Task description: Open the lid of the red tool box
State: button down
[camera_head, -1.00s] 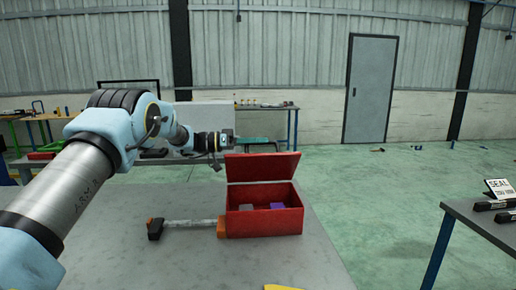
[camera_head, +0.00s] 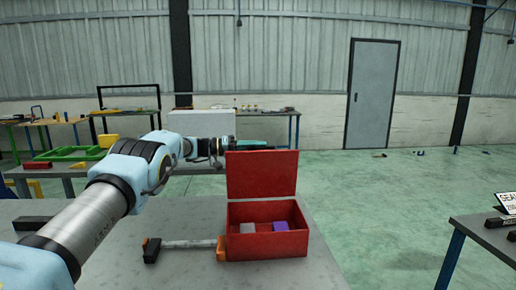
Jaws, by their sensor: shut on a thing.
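The red tool box (camera_head: 266,247) stands on the grey table in the head view. Its lid (camera_head: 262,175) stands up at the back, about upright, and the box is open. A grey block (camera_head: 247,228) and a purple block (camera_head: 281,226) lie inside. My gripper (camera_head: 262,145) is at the top edge of the lid, coming from the left, and is shut on the lid. Its fingertips are small and partly hidden there, so the exact grip does not show.
A clamp-like tool (camera_head: 185,245) with orange and black ends lies left of the box, close to it. The grey table (camera_head: 190,275) is clear in front. Another table (camera_head: 490,237) stands at the right. A green tray (camera_head: 75,154) lies on a bench behind.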

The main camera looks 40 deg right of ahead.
jog(key=shift+w+d+f+n, duration=0.1)
jog(key=shift+w+f+n, duration=0.1)
jog(key=shift+f, duration=0.25)
jog(key=shift+w+d+f+n, duration=0.1)
jog(key=shift+w+f, duration=0.05)
jog(key=shift+f, duration=0.25)
jog(key=shift+w, duration=0.1)
jog(key=c, duration=0.9)
grip_release()
jog(key=shift+o, duration=0.3)
jog(key=shift+d, duration=0.1)
jog(key=shift+r, duration=0.35)
jog(key=b+v, duration=0.4)
jog(key=v, duration=0.6)
jog(key=shift+w+a, duration=0.25)
